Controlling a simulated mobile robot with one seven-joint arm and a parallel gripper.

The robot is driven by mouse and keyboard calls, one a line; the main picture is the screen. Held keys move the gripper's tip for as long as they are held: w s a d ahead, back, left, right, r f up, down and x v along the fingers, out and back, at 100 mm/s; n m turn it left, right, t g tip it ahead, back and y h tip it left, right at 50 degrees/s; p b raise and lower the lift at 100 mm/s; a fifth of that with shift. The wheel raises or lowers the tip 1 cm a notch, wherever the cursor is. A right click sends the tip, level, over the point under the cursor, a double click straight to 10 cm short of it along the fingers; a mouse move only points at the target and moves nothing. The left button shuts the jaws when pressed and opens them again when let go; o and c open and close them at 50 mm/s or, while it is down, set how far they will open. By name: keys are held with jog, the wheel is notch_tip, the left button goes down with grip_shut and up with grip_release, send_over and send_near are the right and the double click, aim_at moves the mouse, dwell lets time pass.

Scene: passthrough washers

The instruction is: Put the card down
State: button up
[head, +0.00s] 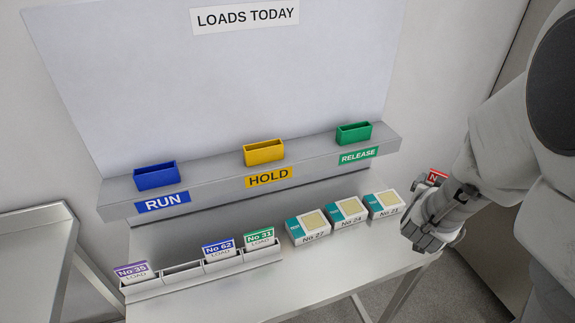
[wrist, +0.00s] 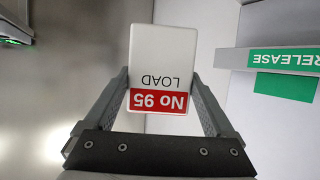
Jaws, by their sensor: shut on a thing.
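The card is white with a red band reading No 95 and the word LOAD; it shows in the wrist view (wrist: 163,62), upside down, between the two fingers. My gripper (wrist: 163,100) is shut on it near the red band. In the head view my gripper (head: 425,232) is at the right, by the right end of the table. There only a red bit of the card (head: 437,176) shows behind my wrist; the rest is hidden.
Blue RUN (head: 155,174), yellow HOLD (head: 264,152) and green RELEASE (head: 353,133) holders stand on a grey ledge (head: 210,181). A card rack (head: 145,291) holds three cards and has an empty slot (head: 182,273). Three boxes (head: 345,212) stand right of it.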

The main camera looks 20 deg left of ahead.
jog(key=w+a+r+n+y+p, duration=0.1)
jog(key=w+a+r+n+y, duration=0.15)
jog(key=a, duration=0.45)
jog(key=w+a+r+n+y+p, duration=0.1)
jog(key=a+n+y, duration=0.25)
jog(key=a, duration=0.35)
jog(key=s+a+r+n+g+y+p, duration=0.35)
jog(key=a+r+n+y+p, duration=0.2)
jog(key=a+r, duration=0.75)
jog(key=shift+t+y, duration=0.35)
jog(key=shift+y, duration=0.1)
jog(key=a+f, duration=0.4)
jog(key=s+a+f, duration=0.1)
jog(key=a+f, duration=0.3)
jog(key=a, duration=0.1)
jog(key=a+f+p, duration=0.1)
jog(key=a+f, duration=0.3)
jog(key=shift+s+a+f, duration=0.15)
jog(key=shift+a+f, duration=0.2)
jog(key=shift+f, duration=0.05)
